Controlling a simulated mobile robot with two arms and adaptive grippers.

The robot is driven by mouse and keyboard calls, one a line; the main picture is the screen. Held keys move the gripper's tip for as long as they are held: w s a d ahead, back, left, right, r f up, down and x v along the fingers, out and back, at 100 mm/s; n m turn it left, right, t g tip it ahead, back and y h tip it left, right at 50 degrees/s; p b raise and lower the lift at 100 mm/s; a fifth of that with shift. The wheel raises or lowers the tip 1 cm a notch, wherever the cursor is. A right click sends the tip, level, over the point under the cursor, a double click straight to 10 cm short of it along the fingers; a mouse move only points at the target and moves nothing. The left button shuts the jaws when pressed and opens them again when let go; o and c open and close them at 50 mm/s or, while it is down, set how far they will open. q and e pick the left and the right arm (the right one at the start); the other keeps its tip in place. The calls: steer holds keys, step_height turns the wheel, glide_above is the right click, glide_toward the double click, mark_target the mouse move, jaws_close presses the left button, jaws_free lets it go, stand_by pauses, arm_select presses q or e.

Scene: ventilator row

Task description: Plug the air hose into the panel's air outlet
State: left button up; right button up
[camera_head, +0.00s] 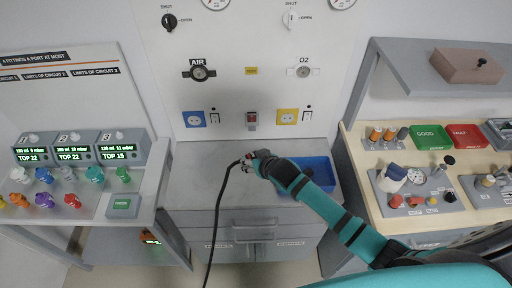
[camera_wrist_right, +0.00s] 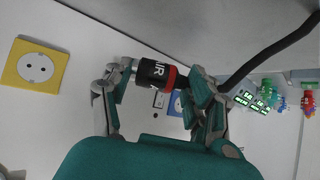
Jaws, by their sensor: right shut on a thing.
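The air hose (camera_head: 219,205) is a black cable that hangs from my right gripper (camera_head: 250,163) down past the front of the cabinet. In the right wrist view, my right gripper (camera_wrist_right: 158,88) is shut on the hose's plug (camera_wrist_right: 154,73). The plug is black with white lettering, a red band and a metal end. The panel's air outlet (camera_head: 199,72), a round metal fitting labelled AIR, is up and left of the gripper in the head view, well apart from the plug. A similar outlet labelled O2 (camera_head: 303,72) is to its right. My left gripper is not in view.
A blue tray (camera_head: 323,171) sits on the grey cabinet top under my right arm. Blue (camera_head: 194,118) and yellow (camera_head: 287,116) sockets are low on the panel. Side benches hold display units (camera_head: 75,148) and bins (camera_head: 432,138). The space before the outlets is clear.

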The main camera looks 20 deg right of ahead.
steer(key=f+b, duration=0.3)
steer(key=f, duration=0.1)
steer(key=shift+w+d, duration=0.3)
step_height(320, 180, down, 3)
steer(key=b, duration=0.3)
steer(key=shift+f+b, duration=0.3)
steer(key=shift+b, duration=0.15)
steer(key=shift+f+b, duration=0.25)
steer(key=shift+b, duration=0.05)
steer(key=shift+s, duration=0.1)
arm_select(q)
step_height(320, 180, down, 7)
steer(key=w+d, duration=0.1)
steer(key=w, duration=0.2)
arm_select(e)
steer(key=o, duration=1.5)
steer(key=shift+s, duration=0.1)
arm_select(q)
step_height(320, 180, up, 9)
steer(key=p, duration=0.9)
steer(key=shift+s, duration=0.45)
arm_select(e)
steer(key=s+r, duration=0.4)
steer(key=r, duration=0.3)
steer(key=s+d+r, duration=0.1)
steer(key=s+r, duration=0.4)
steer(key=r, duration=0.3)
steer(key=shift+d+r, duration=0.25)
